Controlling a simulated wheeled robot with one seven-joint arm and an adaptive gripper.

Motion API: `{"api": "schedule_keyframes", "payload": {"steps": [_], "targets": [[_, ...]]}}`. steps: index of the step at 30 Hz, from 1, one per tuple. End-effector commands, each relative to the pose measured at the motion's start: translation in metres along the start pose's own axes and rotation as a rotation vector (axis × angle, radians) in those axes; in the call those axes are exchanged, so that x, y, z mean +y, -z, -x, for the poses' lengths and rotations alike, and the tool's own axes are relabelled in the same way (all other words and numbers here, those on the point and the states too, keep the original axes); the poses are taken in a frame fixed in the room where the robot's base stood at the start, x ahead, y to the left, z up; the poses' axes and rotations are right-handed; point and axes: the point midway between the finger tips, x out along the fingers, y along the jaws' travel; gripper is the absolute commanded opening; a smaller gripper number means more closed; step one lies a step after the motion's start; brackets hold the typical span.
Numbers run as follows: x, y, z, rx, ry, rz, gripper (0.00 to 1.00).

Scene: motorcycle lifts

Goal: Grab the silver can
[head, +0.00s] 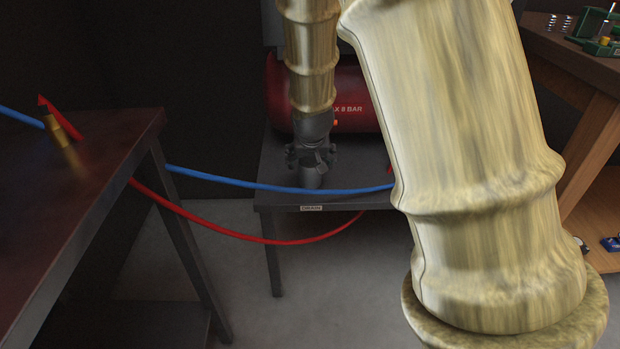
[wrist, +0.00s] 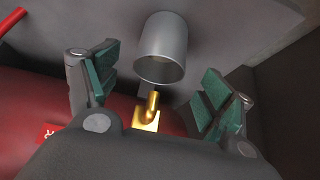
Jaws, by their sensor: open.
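The silver can (wrist: 162,48) is a plain grey cylinder in the upper middle of the wrist view, between and slightly beyond the fingertips. Its rounded rim faces my camera. My gripper (wrist: 161,85) is open, with green pads on either side and a visible gap between each pad and the can. In the head view my gripper (head: 311,154) points down over the grey table, and the can (head: 311,179) shows just below it, partly hidden by the fingers.
A red tank (head: 350,98) lies behind my gripper on the grey table (head: 268,178). A brass fitting (wrist: 149,112) shows near the can. Blue (head: 255,184) and red (head: 215,227) hoses hang across the front. A dark table (head: 75,165) stands left, a wooden bench (head: 575,55) right.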

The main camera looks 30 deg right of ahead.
Motion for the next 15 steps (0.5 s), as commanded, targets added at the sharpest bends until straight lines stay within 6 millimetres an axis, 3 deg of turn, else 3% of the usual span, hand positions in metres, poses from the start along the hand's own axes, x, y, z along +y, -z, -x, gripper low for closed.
{"api": "schedule_keyframes", "payload": {"steps": [3,15], "targets": [[0.000,-0.002,-0.021,-0.002,-0.001,0.000,0.81],[0.000,0.001,-0.050,0.000,0.000,0.002,0.81]]}}
